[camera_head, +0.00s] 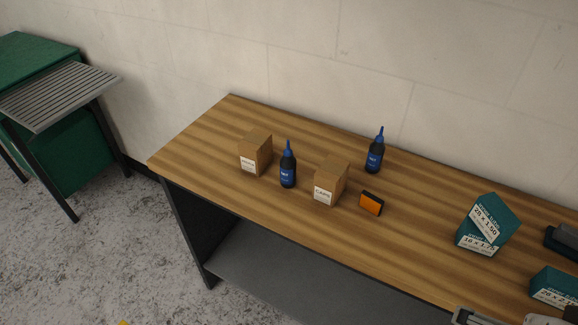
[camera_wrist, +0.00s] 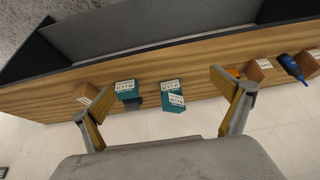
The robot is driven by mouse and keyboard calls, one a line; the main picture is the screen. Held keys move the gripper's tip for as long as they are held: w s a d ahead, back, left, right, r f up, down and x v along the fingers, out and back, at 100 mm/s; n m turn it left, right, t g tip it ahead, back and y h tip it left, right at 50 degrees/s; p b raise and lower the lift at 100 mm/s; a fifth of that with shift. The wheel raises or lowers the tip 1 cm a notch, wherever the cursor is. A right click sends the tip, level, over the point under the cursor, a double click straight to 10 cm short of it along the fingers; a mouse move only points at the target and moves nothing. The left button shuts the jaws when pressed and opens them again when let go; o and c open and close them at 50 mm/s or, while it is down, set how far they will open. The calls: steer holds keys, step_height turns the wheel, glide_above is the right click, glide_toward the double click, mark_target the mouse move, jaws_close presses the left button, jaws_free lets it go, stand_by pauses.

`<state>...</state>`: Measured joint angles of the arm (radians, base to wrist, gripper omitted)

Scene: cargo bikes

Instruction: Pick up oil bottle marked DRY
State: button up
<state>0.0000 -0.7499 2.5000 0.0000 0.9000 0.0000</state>
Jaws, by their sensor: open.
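Two dark bottles with blue pointed caps and blue labels stand upright on the wooden bench. One bottle (camera_head: 288,168) is between two cardboard boxes near the front; the other bottle (camera_head: 374,155) is farther back and right. Their label text is too small for me to read surely, so I cannot tell which says DRY. One blue-capped bottle (camera_wrist: 291,68) shows at the right of the wrist view. My gripper (camera_wrist: 160,84) is open with nothing between its fingers. It is over the teal-box end of the bench, well away from the bottles.
Cardboard boxes (camera_head: 255,153) (camera_head: 331,181) flank the front bottle closely. A small orange-and-black box (camera_head: 371,203) lies right of them. A wall runs behind the bench.

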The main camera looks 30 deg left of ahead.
steer(key=c, duration=2.2)
steer(key=w+a+f+n+t+y, duration=0.1)
steer(key=w+a+n+t+y, duration=0.15)
steer(key=w+a, duration=0.8)
steer(key=w+a+n+t+y, duration=0.25)
steer(key=w+a, duration=0.55)
steer(key=w, duration=0.5)
steer(key=n+t+y, duration=0.2)
steer(key=n+y, duration=0.2)
steer(key=y, duration=0.3)
glide_toward(288, 163)
steer(key=w+a+r, duration=0.1)
steer(key=w+r, duration=0.3)
steer(key=shift+s+a+y, duration=0.3)
steer(key=shift+a+y, duration=0.1)
steer(key=shift+a, duration=0.05)
